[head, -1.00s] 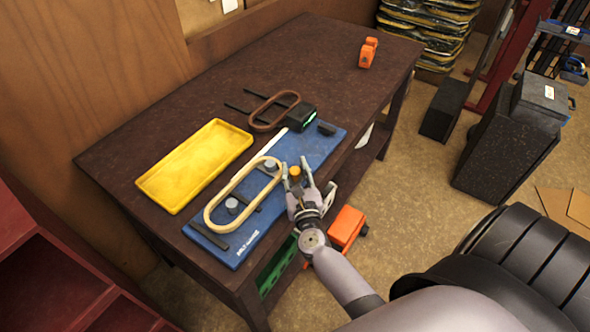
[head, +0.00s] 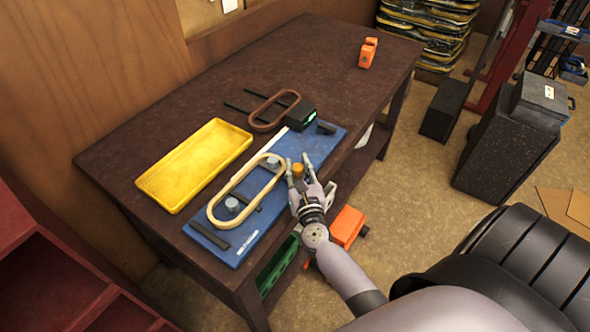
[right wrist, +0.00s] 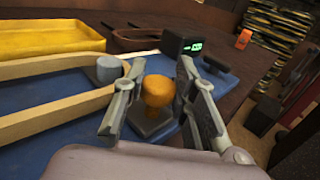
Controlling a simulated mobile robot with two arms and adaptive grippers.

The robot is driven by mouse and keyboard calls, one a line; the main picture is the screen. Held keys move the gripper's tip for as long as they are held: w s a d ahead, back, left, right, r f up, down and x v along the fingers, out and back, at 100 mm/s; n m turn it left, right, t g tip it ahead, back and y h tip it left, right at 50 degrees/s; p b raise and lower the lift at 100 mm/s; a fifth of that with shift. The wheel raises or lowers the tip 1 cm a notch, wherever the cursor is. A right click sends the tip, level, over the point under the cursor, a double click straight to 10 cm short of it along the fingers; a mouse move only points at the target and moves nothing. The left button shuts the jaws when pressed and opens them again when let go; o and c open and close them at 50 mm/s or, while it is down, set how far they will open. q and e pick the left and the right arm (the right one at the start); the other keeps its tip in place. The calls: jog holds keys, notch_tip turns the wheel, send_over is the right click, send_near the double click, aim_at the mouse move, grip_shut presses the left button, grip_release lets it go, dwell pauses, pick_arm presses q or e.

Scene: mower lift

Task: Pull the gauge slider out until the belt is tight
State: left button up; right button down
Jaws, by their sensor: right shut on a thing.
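The cream belt (head: 222,192) is a long loop around two grey pulleys on the blue gauge board (head: 236,260). The near pulley (head: 232,204) shows inside the loop; the far pulley (right wrist: 108,70) shows inside the belt's end in the right wrist view. My right gripper (head: 298,162) is shut on the knob, with a finger on either side. How taut the belt is, I cannot tell for sure. My left gripper is not in view.
A black box with a green display (head: 302,115) stands at the board's back edge. A yellow tray (head: 195,165) lies left of the board. A brown belt loop (head: 273,110) lies behind it. An orange object (head: 368,53) sits at the table's far end.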

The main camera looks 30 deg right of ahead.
jog(key=shift+w+d, duration=0.2)
jog(key=shift+d, duration=0.25)
jog(key=shift+w+d, duration=0.2)
jog(key=shift+d, duration=0.25)
jog(key=c, duration=1.3)
grip_release()
jog(key=shift+s+a, duration=0.1)
jog(key=shift+s, duration=0.05)
jog(key=v, duration=1.1)
jog(key=shift+s+a, duration=0.15)
jog(key=shift+s, duration=0.2)
jog(key=shift+f, duration=0.1)
